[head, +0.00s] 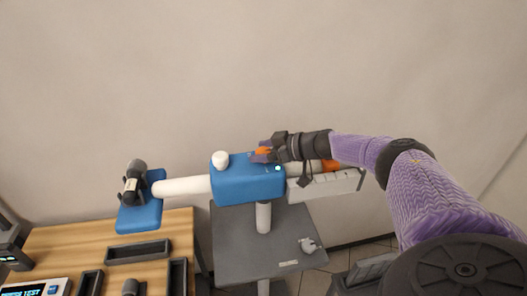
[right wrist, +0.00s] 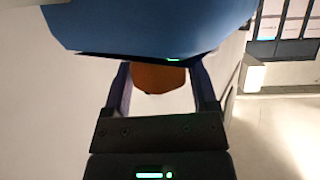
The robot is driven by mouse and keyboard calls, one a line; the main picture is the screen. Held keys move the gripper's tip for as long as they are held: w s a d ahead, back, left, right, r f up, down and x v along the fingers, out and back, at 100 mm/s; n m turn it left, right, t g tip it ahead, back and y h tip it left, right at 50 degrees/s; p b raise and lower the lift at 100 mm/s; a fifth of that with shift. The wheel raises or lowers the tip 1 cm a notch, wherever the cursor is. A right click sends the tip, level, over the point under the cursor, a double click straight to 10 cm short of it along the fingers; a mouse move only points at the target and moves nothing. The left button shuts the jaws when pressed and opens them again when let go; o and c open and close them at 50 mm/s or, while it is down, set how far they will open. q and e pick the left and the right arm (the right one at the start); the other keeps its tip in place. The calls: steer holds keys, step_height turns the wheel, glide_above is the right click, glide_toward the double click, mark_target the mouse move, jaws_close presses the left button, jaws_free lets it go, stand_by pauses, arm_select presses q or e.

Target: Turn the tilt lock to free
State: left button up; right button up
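A blue housing (head: 248,185) sits on a post, with a white knob (head: 220,160) on its top left. An orange knob (head: 263,151), which I take to be the tilt lock, is at its top right, partly hidden by my right gripper (head: 262,157). In the right wrist view the orange knob (right wrist: 159,78) lies between the two fingers of my right gripper (right wrist: 163,75), below the blue housing (right wrist: 150,25). The fingers are apart, with a visible gap beside the knob, so the gripper looks open around it. The lock's setting cannot be read. My left gripper is not in view.
A white tube (head: 182,187) runs left from the housing to a blue pad (head: 140,215) with a black device (head: 133,183). A pale rail (head: 325,187) extends right. A grey table (head: 245,250) stands below; a wooden table (head: 70,240) with black trays is at left.

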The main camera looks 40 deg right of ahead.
steer(key=shift+o, duration=0.8)
steer(key=shift+s+d, duration=0.2)
steer(key=shift+s, duration=0.1)
steer(key=v, duration=0.9)
steer(key=shift+r, duration=0.15)
steer(key=shift+s, duration=0.1)
